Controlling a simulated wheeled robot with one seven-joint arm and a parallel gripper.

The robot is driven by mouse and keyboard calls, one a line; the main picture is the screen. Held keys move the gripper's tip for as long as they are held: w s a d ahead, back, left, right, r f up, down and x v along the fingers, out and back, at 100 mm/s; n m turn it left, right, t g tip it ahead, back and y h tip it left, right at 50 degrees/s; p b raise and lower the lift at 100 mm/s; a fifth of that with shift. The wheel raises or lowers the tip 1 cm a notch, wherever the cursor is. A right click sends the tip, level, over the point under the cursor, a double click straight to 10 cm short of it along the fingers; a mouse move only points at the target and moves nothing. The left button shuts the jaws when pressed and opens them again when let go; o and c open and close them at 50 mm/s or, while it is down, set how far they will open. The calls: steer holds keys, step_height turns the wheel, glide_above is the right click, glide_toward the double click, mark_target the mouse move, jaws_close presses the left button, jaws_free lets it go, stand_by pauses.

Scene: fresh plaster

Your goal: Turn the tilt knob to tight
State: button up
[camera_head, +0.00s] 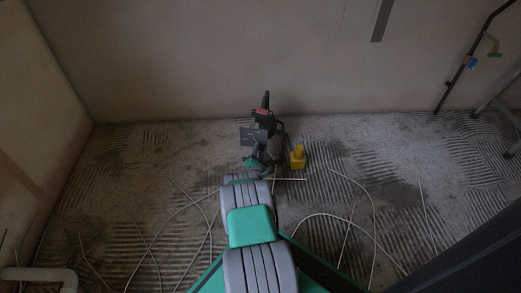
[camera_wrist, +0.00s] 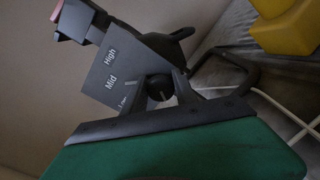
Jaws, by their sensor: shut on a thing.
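The tilt knob (camera_wrist: 160,88) is a small dark round knob with a pale pointer line, in the middle of the wrist view. My gripper (camera_wrist: 159,82) has one dark finger on each side of it and is shut on it. Beside it is a grey plate (camera_wrist: 112,66) lettered "High" and "Mid", with a smaller third label partly cut off by my gripper. No "tight" mark is readable. In the head view the dark work lamp (camera_head: 264,118) stands on the floor near the back wall, its lower part partly hidden by my arm.
A yellow block-like thing (camera_head: 298,158) stands just right of the lamp; it also shows in the wrist view (camera_wrist: 285,30). Pale cables (camera_head: 372,215) lie across the ridged floor.

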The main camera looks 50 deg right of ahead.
steer(key=shift+m, duration=0.3)
jaws_close()
steer(key=m, duration=0.2)
steer(key=shift+f+m, duration=0.1)
steer(key=shift+m, duration=0.2)
steer(key=m, duration=0.4)
steer(key=shift+m, duration=0.3)
steer(key=m, duration=0.7)
steer(key=shift+f, duration=0.2)
steer(key=m, duration=0.3)
steer(key=shift+m, duration=0.4)
steer(key=m, duration=0.3)
steer(key=shift+a+m, duration=0.1)
steer(key=shift+m, duration=0.2)
steer(key=m, duration=0.3)
steer(key=shift+w+f+m, duration=0.1)
steer(key=shift+m, duration=2.2)
